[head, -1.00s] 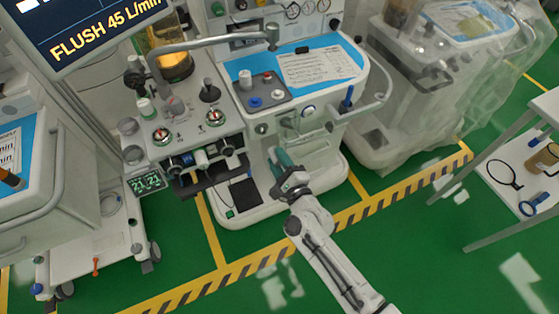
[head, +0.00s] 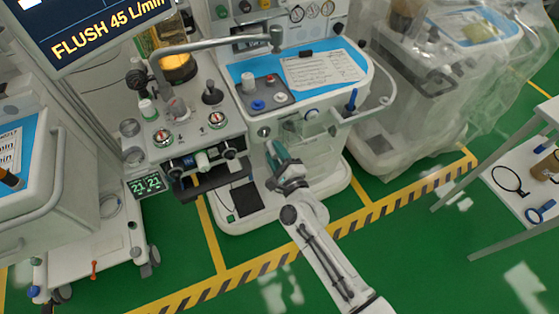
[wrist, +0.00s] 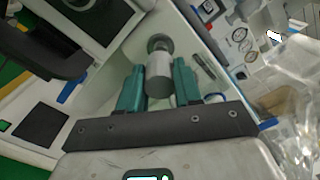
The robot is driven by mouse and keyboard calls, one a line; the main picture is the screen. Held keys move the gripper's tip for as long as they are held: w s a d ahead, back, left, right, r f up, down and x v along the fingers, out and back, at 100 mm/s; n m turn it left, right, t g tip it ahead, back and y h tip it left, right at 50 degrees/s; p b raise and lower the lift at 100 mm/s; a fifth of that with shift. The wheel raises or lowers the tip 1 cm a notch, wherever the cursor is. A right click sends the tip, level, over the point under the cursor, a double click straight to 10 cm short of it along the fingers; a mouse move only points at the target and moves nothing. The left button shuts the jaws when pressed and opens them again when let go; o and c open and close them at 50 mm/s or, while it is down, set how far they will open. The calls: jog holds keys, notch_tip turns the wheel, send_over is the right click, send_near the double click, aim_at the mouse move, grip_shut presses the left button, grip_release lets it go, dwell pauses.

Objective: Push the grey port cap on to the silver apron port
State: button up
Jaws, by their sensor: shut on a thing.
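My gripper (head: 276,152) is at the front of the middle anaesthesia machine, just below its apron edge. In the wrist view its two teal fingers (wrist: 159,88) are closed on the sides of the grey port cap (wrist: 159,76), a plain grey cylinder. The silver apron port (wrist: 159,44) shows just beyond the cap's far end, roughly in line with it. I cannot tell whether cap and port touch. In the head view the cap cannot be made out at the gripper. A round silver fitting (head: 264,132) sits on the apron front just above the fingers.
The apron top (head: 350,72) carries a printed sheet and a small knob panel (head: 264,94). A curved rail (head: 388,101) sticks out at its right. A plastic-covered machine (head: 420,90) stands to the right, and a white table (head: 520,180) beyond. Green floor in front is clear.

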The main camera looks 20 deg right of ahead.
jog(key=shift+w, duration=0.9)
jog(key=shift+w+b, duration=0.7)
jog(key=shift+w, duration=0.7)
dwell(1.0)
jog(key=o, duration=1.1)
jog(key=shift+s, duration=0.1)
jog(key=p, duration=0.2)
send_near(270, 142)
jog(key=shift+d+f, duration=0.15)
jog(key=shift+f, duration=0.6)
